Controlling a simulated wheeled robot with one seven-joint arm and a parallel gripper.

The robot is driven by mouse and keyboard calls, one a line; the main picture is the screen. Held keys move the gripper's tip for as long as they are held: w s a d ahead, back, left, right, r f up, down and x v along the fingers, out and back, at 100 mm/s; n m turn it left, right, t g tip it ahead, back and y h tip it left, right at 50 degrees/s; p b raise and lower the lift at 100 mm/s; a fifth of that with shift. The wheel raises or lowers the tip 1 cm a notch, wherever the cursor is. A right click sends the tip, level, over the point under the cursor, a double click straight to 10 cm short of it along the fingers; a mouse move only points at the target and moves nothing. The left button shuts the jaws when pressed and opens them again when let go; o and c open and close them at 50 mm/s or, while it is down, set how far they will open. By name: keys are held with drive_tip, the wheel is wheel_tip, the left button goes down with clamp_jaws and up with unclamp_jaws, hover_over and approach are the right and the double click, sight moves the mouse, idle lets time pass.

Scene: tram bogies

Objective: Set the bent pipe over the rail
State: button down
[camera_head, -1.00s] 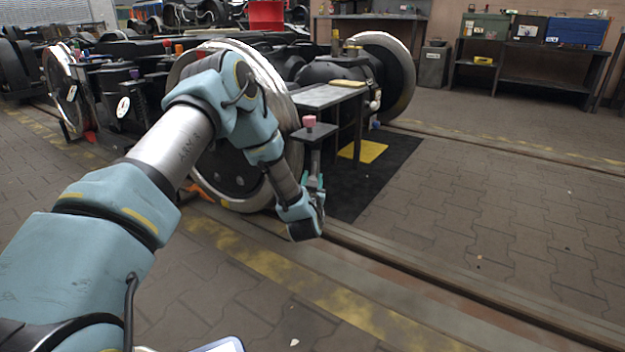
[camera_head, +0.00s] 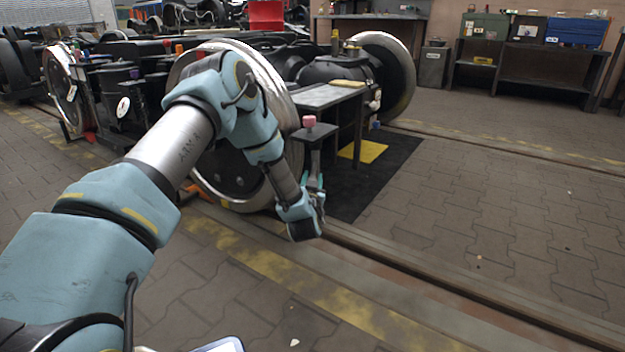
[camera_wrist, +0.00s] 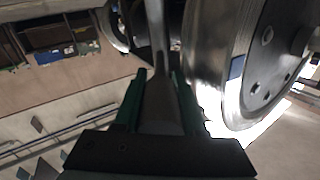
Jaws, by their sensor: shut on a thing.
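My gripper (camera_head: 318,188) is low in front of the near wheel, above the floor rail (camera_head: 450,287). In the wrist view its green fingers (camera_wrist: 160,78) are shut on a grey, bar-like metal thing that looks like the bent pipe (camera_wrist: 157,45). The pipe is narrow beyond the fingertips and looks wider between them. Its bend and far end are not clear to me.
The near wheel (camera_head: 232,170) stands close to my gripper and also fills the right of the wrist view (camera_wrist: 265,60). The paved floor (camera_head: 510,210) at right is clear.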

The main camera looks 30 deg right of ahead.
idle(0.4)
drive_tip(key=shift+w+a+m+g+h+p, duration=0.15)
drive_tip(key=shift+w+a+m+g+h, duration=0.55)
drive_tip(key=shift+m+g+h, duration=0.3)
drive_tip(key=shift+w+a+m+g+h+p, duration=0.2)
drive_tip(key=shift+w+a+m+g+h, duration=0.5)
drive_tip(key=shift+m+g+h, duration=0.35)
drive_tip(key=shift+w+a+m+g+h+p, duration=0.15)
drive_tip(key=shift+w+a+m+g+h, duration=0.65)
drive_tip(key=shift+g+h, duration=0.3)
drive_tip(key=shift+d, duration=0.1)
drive_tip(key=c, duration=0.5)
unclamp_jaws()
drive_tip(key=p+v, duration=0.4)
drive_tip(key=v, duration=0.6)
drive_tip(key=shift+s+a, duration=0.25)
drive_tip(key=shift+a, duration=0.1)
drive_tip(key=shift+r, duration=0.1)
